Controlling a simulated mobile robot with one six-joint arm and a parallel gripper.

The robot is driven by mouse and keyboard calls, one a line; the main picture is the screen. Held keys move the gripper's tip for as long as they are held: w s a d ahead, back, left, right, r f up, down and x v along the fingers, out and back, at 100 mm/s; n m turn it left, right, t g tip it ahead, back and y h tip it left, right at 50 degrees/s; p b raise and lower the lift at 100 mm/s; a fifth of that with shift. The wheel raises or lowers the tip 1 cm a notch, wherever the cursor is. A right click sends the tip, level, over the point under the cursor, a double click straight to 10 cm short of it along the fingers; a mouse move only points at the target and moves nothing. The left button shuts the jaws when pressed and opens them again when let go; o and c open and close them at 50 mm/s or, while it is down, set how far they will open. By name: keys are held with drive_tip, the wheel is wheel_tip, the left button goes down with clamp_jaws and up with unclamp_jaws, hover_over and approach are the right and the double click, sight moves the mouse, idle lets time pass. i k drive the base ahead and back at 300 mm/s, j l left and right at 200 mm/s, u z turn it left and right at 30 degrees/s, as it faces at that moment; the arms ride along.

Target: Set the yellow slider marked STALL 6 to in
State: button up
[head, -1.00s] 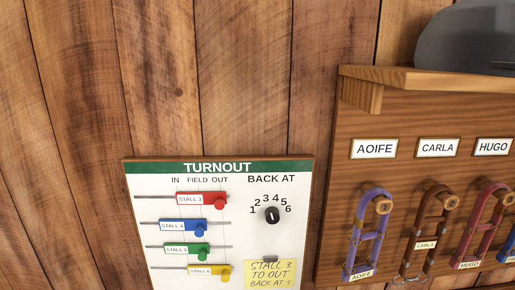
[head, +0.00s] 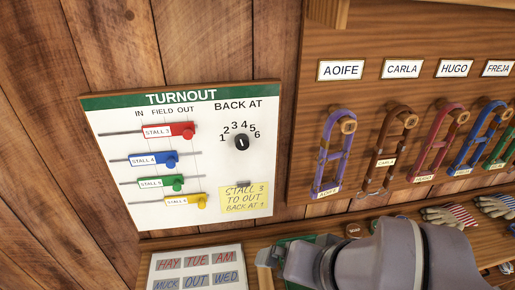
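The yellow slider (head: 200,202) marked STALL 6 is the lowest of the sliders on the white TURNOUT board (head: 228,172). Its knob sits toward the right part of its rail, about under the OUT column, with its white label to the left. The IN column is the leftmost heading. My gripper (head: 268,257) shows at the lower middle, below and right of the board and apart from the slider. Its fingers are small and partly hidden, so I cannot tell if they are open.
Red (head: 187,133), blue (head: 171,161) and green (head: 178,184) sliders lie above. A dial (head: 241,142) and yellow note (head: 245,198) are to their right. A HAY/MUCK board (head: 196,270) stands below. Halters (head: 331,152) hang right; gloves (head: 450,215) lie on a shelf.

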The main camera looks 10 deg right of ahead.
sight(201, 198)
drive_tip(key=j+z, duration=0.35)
drive_tip(key=k+j+z, duration=0.15)
drive_tip(key=j+z, duration=0.15)
drive_tip(key=k+j+z, duration=0.15)
drive_tip(key=z, duration=0.2)
drive_tip(key=j, duration=0.15)
